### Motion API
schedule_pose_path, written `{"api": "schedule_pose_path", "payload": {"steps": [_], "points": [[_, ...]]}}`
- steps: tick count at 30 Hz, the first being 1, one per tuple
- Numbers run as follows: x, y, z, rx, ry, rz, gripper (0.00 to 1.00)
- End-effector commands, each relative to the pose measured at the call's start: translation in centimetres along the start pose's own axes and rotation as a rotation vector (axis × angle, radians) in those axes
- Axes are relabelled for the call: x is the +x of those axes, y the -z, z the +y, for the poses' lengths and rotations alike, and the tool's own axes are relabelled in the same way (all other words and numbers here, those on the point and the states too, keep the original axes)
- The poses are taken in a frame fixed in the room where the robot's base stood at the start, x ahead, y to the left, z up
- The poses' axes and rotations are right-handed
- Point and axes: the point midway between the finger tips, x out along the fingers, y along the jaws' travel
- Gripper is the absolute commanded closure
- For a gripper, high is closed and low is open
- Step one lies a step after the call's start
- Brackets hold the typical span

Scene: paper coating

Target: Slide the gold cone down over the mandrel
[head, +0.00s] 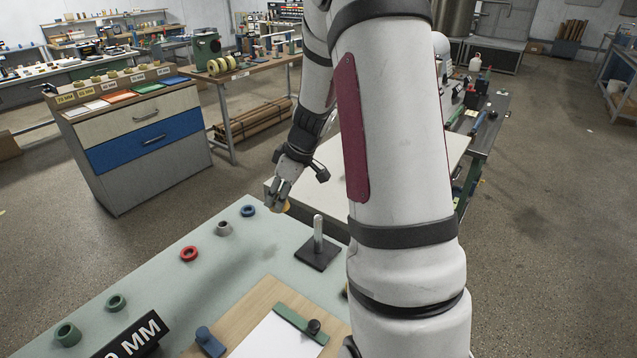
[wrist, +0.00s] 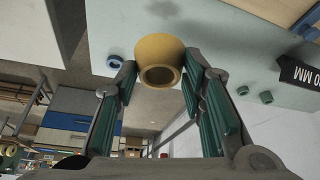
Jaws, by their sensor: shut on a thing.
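The gold cone (wrist: 158,48) is between my gripper's fingertips in the wrist view, its round opening facing the camera. My gripper (wrist: 160,72) is shut on it, one finger on each side. In the head view my gripper (head: 282,197) is above the far edge of the pale green table, and only a small part of the gold cone (head: 287,207) shows. The mandrel (head: 318,232) is a bare upright metal post on a dark square base (head: 318,256), right of and nearer than my gripper. The cone is apart from the mandrel. The mandrel cannot be made out in the wrist view.
A blue ring (head: 248,210), a grey ring (head: 223,228), a red ring (head: 189,253) and green rings (head: 116,301) line the table's left side. A wooden board with white paper (head: 280,338) and a green bar (head: 300,323) lies in front. A black sign (head: 135,338) stands nearby.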

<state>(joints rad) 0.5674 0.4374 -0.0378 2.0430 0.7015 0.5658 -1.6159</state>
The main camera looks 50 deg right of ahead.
Motion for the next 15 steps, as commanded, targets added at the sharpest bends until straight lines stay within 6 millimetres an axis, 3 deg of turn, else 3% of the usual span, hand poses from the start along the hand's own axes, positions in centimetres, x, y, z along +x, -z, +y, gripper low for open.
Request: {"api": "schedule_pose_path", "payload": {"steps": [1,6,10,15], "points": [[-1.4,-1.5,1.4,-0.032,0.010,0.001,0.92],[-5.0,-5.4,3.4,-0.152,0.060,0.000,0.92],[-6.4,-6.8,3.8,-0.198,0.080,-0.001,0.92],[-6.8,-7.2,3.9,-0.214,0.088,-0.001,0.92]]}}
